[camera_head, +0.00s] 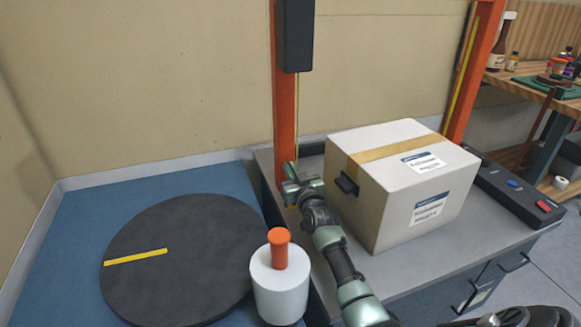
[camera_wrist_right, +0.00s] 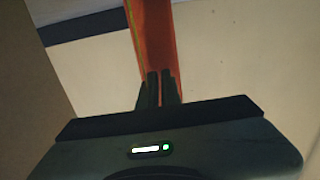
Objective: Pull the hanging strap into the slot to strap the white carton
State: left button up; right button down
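The white carton (camera_head: 400,185) stands on the grey table (camera_head: 425,270). It has brown tape on top, labels and a black handle on its left face. A thin yellow-green strap (camera_head: 298,110) hangs from a black box (camera_head: 295,35) on the left orange post (camera_head: 285,130). My right gripper (camera_head: 291,176) is at the strap's lower part, between post and carton. In the right wrist view its fingers (camera_wrist_right: 161,88) are close together with a narrow gap, in front of the post (camera_wrist_right: 150,40). Whether the strap is between them is unclear. The slot is not clearly visible. My left gripper is out of view.
A second orange post (camera_head: 477,75) with a yellow strip stands behind the carton. A control bar (camera_head: 515,192) with coloured buttons lies to the right. A dark disc (camera_head: 185,255) and a white cylinder with an orange knob (camera_head: 279,290) are at left.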

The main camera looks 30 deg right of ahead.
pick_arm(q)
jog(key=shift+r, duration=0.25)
pick_arm(e)
jog(key=shift+f, duration=0.1)
jog(key=c, duration=1.6)
grip_release()
